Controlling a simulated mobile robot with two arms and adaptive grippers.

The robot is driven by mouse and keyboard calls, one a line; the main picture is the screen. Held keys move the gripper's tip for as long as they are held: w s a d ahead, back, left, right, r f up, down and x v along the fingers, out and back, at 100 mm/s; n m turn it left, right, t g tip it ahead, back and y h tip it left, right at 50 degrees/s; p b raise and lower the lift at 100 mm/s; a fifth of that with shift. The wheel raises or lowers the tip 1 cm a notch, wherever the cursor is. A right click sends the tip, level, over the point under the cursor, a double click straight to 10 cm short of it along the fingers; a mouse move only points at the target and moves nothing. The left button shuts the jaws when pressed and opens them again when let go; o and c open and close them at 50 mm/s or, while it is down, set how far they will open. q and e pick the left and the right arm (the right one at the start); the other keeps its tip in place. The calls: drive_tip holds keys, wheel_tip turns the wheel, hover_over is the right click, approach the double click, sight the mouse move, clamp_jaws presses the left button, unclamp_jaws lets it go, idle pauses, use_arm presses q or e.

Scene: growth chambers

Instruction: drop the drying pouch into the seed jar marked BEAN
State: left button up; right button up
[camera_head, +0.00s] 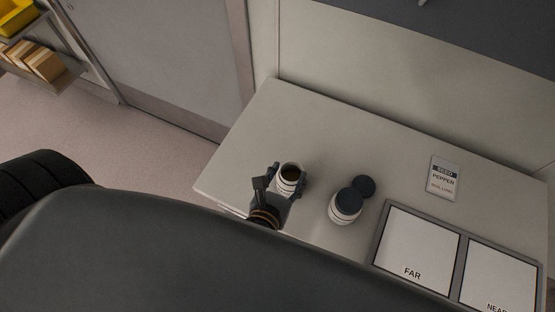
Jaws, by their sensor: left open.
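An open white jar (290,186) stands upright near the left part of the table, with dark brown content inside its mouth. My left gripper (286,177) is open, with one finger on each side of this jar; I cannot tell whether they touch it. A second white jar (345,212) with a dark top stands to the right. A loose dark round lid (366,185) lies just behind it. No BEAN marking is readable on either jar. I see no drying pouch. My right gripper is not in view.
The pale table (310,120) is clear behind the jars. A seed packet reading PEPPER (445,178) lies at the right. A grey-framed tray has panels marked FAR (415,245) and NEAR (500,275). A wall stands behind; a shelf with a yellow bin (17,17) is far left.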

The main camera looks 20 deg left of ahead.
use_arm(q)
drive_tip(key=v, duration=1)
drive_tip(key=shift+s, duration=0.15)
